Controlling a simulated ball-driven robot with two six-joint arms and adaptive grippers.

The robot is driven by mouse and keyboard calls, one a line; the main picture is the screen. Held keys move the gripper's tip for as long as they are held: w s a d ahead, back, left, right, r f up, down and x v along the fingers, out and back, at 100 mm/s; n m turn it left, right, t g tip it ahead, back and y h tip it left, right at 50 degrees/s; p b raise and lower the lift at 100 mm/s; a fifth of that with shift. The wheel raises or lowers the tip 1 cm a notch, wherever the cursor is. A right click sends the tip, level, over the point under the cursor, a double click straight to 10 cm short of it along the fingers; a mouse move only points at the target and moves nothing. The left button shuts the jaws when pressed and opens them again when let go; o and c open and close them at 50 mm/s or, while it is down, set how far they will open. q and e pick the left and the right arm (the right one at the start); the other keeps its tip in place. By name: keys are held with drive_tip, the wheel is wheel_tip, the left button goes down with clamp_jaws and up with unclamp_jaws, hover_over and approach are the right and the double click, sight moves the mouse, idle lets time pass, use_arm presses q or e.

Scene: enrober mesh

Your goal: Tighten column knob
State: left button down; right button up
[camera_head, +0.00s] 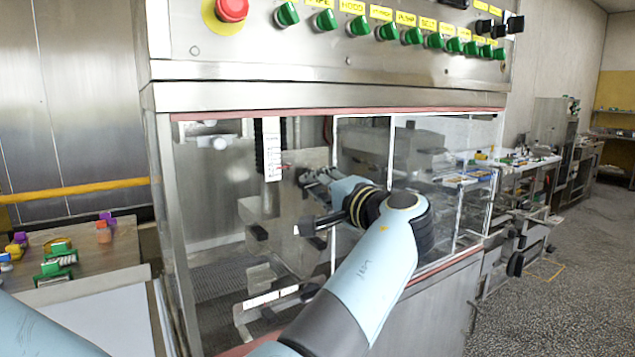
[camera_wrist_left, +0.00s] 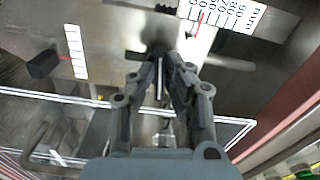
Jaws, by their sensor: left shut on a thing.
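My left gripper (camera_head: 306,179) reaches through the open front of the steel machine cabinet, beside a white vertical scale (camera_head: 272,150). In the left wrist view my gripper (camera_wrist_left: 160,62) has its fingers closed together on a small dark knob (camera_wrist_left: 158,47) on a metal plate. Most of the knob is hidden between the fingertips, and in the head view I cannot make it out. A numbered scale with a red pointer (camera_wrist_left: 222,14) lies just beyond it. My right gripper is not in view.
Clear panels (camera_head: 362,150) and a metal frame surround the opening. A row of green switches (camera_head: 358,25) and a red stop button (camera_head: 231,9) sit above. A dark handle (camera_wrist_left: 42,64) stands left of the knob. A side table (camera_head: 92,250) with small coloured items is at the left.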

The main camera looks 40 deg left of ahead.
use_arm(q)
drive_tip(key=shift+m+p, duration=0.35)
drive_tip(key=shift+m, duration=0.45)
drive_tip(key=c, duration=1.4)
unclamp_jaws()
drive_tip(key=shift+o, duration=0.2)
